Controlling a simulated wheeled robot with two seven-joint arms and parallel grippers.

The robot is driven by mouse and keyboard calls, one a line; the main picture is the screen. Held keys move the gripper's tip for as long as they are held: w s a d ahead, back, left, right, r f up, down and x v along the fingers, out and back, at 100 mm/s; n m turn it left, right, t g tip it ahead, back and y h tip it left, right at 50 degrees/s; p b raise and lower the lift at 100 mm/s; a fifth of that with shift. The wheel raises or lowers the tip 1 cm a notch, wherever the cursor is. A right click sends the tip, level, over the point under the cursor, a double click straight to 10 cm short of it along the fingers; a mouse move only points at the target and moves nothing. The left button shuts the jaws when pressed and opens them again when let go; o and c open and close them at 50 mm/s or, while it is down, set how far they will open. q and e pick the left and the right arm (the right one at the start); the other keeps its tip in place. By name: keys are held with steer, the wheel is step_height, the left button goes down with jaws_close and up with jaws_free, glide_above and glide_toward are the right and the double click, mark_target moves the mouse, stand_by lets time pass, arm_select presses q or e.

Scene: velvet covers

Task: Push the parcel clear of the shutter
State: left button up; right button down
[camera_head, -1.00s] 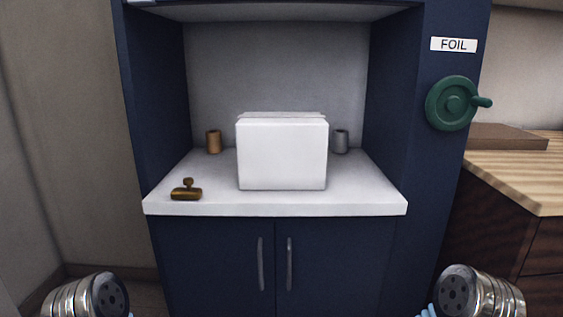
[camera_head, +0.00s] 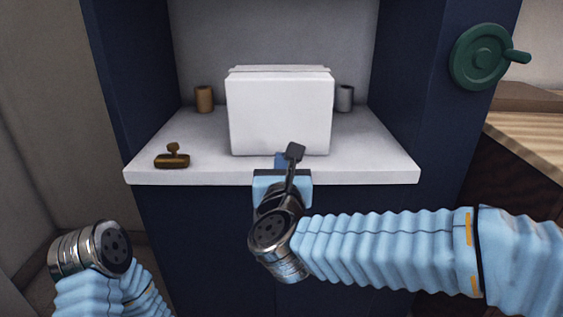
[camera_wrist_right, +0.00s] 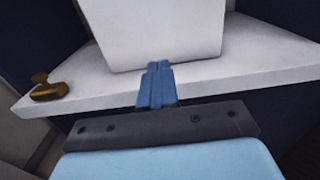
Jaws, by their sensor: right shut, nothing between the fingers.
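The parcel is a white box (camera_head: 280,112) standing upright on the white counter of a dark blue cabinet recess, near its front edge. It also shows in the right wrist view (camera_wrist_right: 150,30). My right gripper (camera_head: 281,160) is shut and empty, its blue fingertips at the lower front face of the parcel. In the right wrist view the fingertips (camera_wrist_right: 158,66) overlap the parcel's bottom edge; I cannot tell whether they touch it. The shutter itself is not clearly visible. Of my left arm only the wrist shows at lower left; its gripper is out of view.
A brown-handled stamp (camera_head: 172,157) lies at the counter's front left. A tan cup (camera_head: 204,98) and a grey cup (camera_head: 345,97) stand behind the parcel, one on each side. A green crank wheel (camera_head: 483,57) is on the right cabinet face. The counter (camera_head: 385,160) is bare at right.

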mark_target(281, 137)
steer(key=w+p, duration=0.2)
steer(key=w, duration=0.8)
steer(key=shift+w, duration=0.2)
steer(key=shift+w+f, duration=0.15)
steer(key=shift+w, duration=0.15)
steer(key=w+b, duration=0.1)
steer(key=w, duration=0.1)
steer(key=w+b, duration=0.1)
steer(key=shift+w+f, duration=0.2)
steer(key=shift+w, duration=0.2)
steer(key=w, duration=0.7)
steer(key=shift+r, duration=0.3)
steer(key=shift+a, duration=0.1)
steer(key=shift+s, duration=0.15)
